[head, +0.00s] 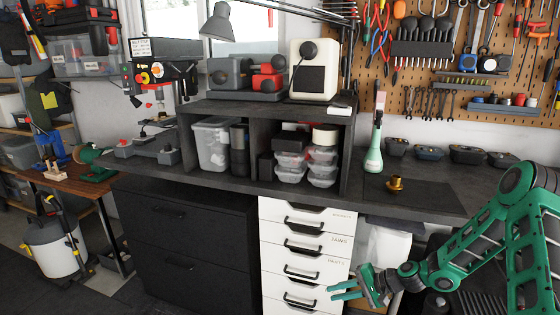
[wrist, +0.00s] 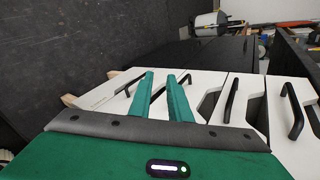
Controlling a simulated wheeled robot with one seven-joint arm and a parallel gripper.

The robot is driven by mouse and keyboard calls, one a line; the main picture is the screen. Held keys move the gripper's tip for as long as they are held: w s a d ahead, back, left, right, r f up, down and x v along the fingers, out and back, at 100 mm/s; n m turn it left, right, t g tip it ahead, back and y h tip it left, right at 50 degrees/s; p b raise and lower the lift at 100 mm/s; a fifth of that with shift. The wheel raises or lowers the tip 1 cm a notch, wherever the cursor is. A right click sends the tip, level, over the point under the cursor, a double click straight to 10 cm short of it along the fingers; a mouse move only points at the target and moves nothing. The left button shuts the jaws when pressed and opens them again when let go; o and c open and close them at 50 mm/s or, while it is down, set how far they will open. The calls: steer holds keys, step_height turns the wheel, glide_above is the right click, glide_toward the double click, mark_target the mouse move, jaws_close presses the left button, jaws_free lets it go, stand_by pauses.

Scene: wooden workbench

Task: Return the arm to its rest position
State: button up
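My gripper (head: 345,291) is at the end of my green arm, low in front of the white drawer unit (head: 298,233) in the head view. In the wrist view its two green fingers (wrist: 160,97) stand apart with a gap between them. Nothing shows between the fingers, so it is open and empty. Several white drawer fronts with black handles lie beyond the fingers in the wrist view; I cannot tell whether a finger touches one. My arm is bent, reaching in from the right edge of the head view.
The dark workbench (head: 440,193) stands above and behind my gripper. A brass part (head: 396,184) and a green bottle (head: 374,150) are on it. A black cabinet (head: 185,240) is left of the drawers. A white bucket (head: 52,245) stands on the floor at far left.

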steer(key=s+d+r+n+g+h, duration=0.35)
steer(key=s+d+r+h, duration=0.45)
steer(key=s+d+r, duration=1.1)
steer(key=s+d+r+m+h, duration=0.1)
steer(key=s+r, duration=0.5)
steer(key=s, duration=0.4)
steer(key=s+d+r+m+h, duration=0.1)
steer(key=s+r, duration=0.5)
steer(key=s, duration=0.4)
steer(key=shift+s+r, duration=0.2)
steer(key=shift+r, duration=0.1)
steer(key=shift+d+g, duration=0.1)
steer(key=shift+g, duration=0.15)
steer(key=shift+w+f, duration=0.25)
steer(key=shift+w, duration=0.35)
